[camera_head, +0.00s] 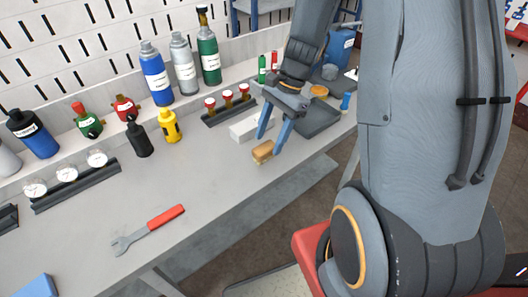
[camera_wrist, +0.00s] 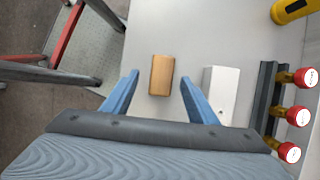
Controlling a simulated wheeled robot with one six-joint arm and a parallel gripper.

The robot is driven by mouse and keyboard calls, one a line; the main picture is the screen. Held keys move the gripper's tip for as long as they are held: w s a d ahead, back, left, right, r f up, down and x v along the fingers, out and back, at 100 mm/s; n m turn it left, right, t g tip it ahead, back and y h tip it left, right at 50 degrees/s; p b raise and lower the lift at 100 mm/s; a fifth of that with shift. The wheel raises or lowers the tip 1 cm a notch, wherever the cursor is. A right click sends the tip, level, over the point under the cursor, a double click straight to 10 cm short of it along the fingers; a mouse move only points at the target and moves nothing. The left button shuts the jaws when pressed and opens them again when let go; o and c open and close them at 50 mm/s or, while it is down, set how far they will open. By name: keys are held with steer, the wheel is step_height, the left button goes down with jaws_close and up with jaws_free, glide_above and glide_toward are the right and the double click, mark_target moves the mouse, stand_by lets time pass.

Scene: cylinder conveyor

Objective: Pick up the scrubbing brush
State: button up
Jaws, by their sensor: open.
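The scrubbing brush (camera_head: 262,152) is a small brown block lying on the grey workbench, below my gripper in the head view. In the wrist view the brush (camera_wrist: 162,75) lies just beyond and between the two blue fingers. My gripper (camera_head: 274,130) is open and empty, with its fingertips pointing down at the brush. In the wrist view my gripper (camera_wrist: 158,85) has a finger on each side of the brush's line, apart from it. No bristles show from here.
A white block (camera_head: 243,128) lies close beside the brush; it also shows in the wrist view (camera_wrist: 221,92). A dark rack with red-capped gauges (camera_head: 228,106) stands behind it. A dark tray (camera_head: 318,118) is to the right. A red-handled wrench (camera_head: 148,229) lies front left, with clear bench around it.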

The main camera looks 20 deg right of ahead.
mark_target(265, 147)
steer(key=x, duration=0.4)
steer(key=shift+a+f, duration=0.15)
steer(key=shift+f, duration=0.05)
steer(key=c, duration=1.2)
steer(key=shift+c, duration=0.2)
steer(key=shift+w+r, duration=0.1)
step_height(265, 147, up, 10)
steer(key=shift+f, duration=0.1)
